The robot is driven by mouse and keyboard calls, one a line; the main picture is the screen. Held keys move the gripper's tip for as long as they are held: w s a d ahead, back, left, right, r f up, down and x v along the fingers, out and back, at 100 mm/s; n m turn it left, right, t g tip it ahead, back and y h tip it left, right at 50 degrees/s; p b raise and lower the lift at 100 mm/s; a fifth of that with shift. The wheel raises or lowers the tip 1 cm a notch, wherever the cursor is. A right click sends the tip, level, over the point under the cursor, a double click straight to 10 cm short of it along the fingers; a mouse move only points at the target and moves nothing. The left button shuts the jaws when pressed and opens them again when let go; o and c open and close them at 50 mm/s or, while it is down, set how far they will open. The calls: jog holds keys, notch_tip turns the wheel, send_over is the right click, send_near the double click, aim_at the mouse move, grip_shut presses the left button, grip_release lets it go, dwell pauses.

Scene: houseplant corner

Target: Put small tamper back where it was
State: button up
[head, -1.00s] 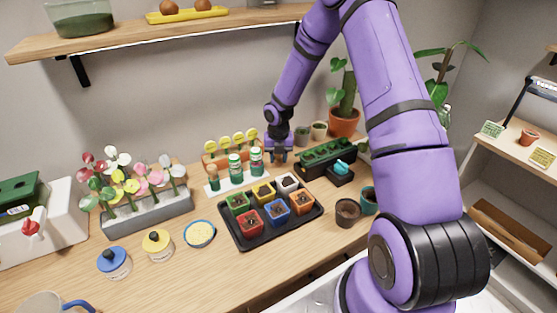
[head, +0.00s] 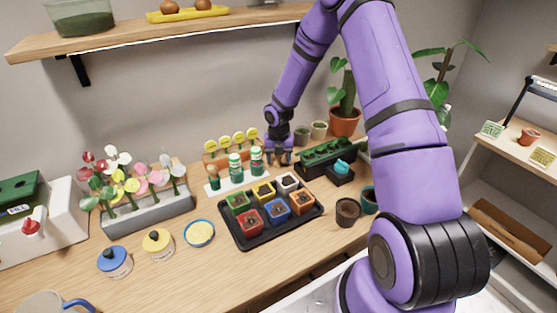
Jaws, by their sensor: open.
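My gripper (head: 278,159) points down at the right end of a white mat (head: 225,188) at the back of the table. Its fingers are apart. It is too small in the picture to tell whether anything stands between them. At the mat's left end stands a small wooden-topped piece (head: 213,177), which looks like a tamper, though I cannot be sure that it is the small one. Two green and white bottles (head: 235,168) stand on the mat between that piece and my gripper.
A black tray (head: 243,241) of several coloured pots lies in front. A dark green planter (head: 328,152) and a black box with a teal piece (head: 342,166) stand to the right. Yellow flower-like markers (head: 238,137) stand behind the bottles.

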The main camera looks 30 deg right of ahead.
notch_tip(320, 180, up, 12)
jog(key=shift+f, duration=0.2)
jog(key=s+a+r+m+t+h, duration=0.1)
jog(key=s+a+r+m, duration=0.2)
jog(key=s+r+m, duration=0.65)
jog(key=s+a+r+m+t+h, duration=0.15)
jog(key=s+r+m, duration=0.4)
jog(key=r, duration=0.75)
jog(key=s+a+r+m+t, duration=0.1)
jog(key=s+r+m, duration=0.1)
jog(key=s+m, duration=0.3)
jog(key=s+a+r+m+y, duration=0.1)
jog(key=s+a+r+m, duration=0.1)
jog(key=s+m, duration=0.3)
jog(key=s+a+r+m+t+y, duration=0.1)
jog(key=s+r+m, duration=0.2)
jog(key=s, duration=0.7)
jog(key=m, duration=0.2)
jog(key=shift+s+a+r+m+t, duration=0.25)
jog(key=shift+m+t, duration=0.05)
jog(key=shift+t, duration=0.05)
